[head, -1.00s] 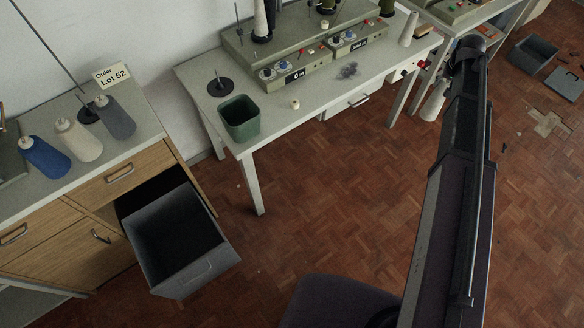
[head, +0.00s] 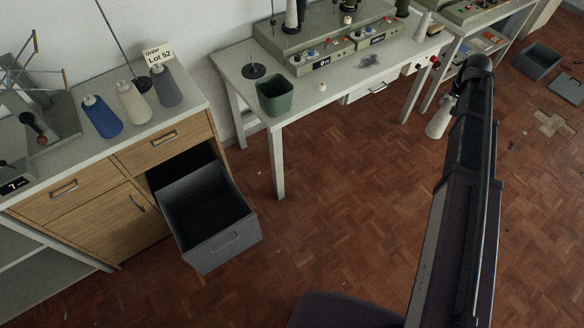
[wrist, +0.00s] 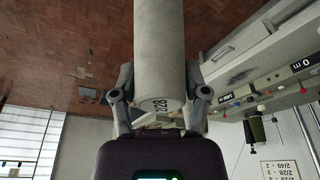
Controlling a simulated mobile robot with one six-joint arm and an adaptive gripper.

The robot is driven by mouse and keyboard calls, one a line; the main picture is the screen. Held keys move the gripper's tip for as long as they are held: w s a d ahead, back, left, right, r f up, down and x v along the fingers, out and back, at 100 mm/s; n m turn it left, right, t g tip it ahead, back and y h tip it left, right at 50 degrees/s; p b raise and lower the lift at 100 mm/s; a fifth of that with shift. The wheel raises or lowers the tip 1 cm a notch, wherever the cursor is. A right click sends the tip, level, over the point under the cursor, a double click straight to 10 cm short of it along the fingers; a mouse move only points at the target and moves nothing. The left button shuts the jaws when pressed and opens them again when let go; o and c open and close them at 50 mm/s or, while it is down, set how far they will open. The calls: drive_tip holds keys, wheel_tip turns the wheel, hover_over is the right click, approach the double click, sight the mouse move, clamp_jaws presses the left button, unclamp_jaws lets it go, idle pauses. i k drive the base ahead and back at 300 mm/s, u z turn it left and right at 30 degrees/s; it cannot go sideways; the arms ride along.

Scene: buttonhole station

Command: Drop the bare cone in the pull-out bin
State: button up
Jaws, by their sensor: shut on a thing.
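In the head view the cone (head: 438,122) hangs below the end of my arm, to the right of the machine table, over the floor. The fingers are mostly hidden there by the arm. The pull-out bin (head: 222,240) is grey and stands open from the wooden cabinet at the left. Its inside looks dark and empty.
Blue, cream and grey yarn cones (head: 165,85) stand on the cabinet top (head: 190,108). The machine table (head: 310,100) holds a green bin (head: 275,95). Another pale cone (head: 423,26) stands at its far end. Floor between cabinet and arm is clear. A grey crate (head: 536,58) lies far right.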

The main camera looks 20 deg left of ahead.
sight(203, 228)
drive_tip(key=z, duration=0.05)
drive_tip(key=k, duration=0.4)
drive_tip(key=u, duration=2.05)
drive_tip(key=i, duration=0.5)
drive_tip(key=z, duration=0.05)
